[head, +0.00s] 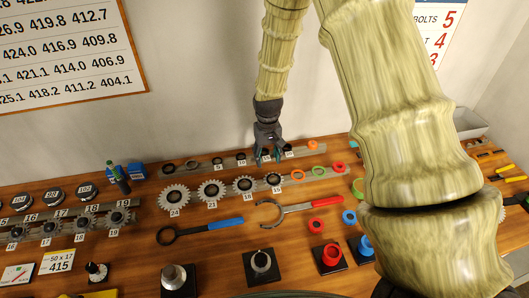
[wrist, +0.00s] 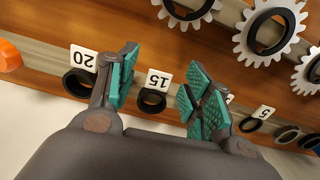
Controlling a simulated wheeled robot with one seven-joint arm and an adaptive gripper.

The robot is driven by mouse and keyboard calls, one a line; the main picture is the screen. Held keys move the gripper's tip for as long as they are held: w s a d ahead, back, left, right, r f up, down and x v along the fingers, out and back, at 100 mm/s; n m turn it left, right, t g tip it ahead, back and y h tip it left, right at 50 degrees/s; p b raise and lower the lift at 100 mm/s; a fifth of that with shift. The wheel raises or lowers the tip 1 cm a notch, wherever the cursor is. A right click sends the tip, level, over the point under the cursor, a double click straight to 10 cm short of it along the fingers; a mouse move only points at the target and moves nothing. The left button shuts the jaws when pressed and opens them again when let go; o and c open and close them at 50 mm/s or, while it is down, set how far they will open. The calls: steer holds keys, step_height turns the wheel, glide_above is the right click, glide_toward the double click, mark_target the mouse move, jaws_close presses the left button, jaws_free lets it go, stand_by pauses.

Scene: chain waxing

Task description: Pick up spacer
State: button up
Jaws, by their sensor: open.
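Black ring spacers stand in a row on the rear rail (head: 203,167), with small number cards by some of them. In the wrist view, the spacer (wrist: 152,100) by the card "15" lies between my gripper's (wrist: 163,90) two teal-padded fingers, nearer the left one. My gripper is open, and I see no grip on that spacer. A larger black spacer (wrist: 77,83) by the card "20" is just left of the left finger. A smaller one (wrist: 250,124) by the card "5" is right of the right finger. In the head view, my gripper (head: 267,158) points down over the rail and partly hides the spacers there.
Toothed sprockets (head: 174,197) stand on a rail in front of the spacers. An orange ring (head: 312,145) is at the rear rail's right end. Two strap tools, blue-handled (head: 222,225) and red-handled (head: 325,202), lie nearer. The wall is close behind.

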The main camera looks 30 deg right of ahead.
steer(key=c, duration=0.8)
steer(key=shift+r, duration=0.1)
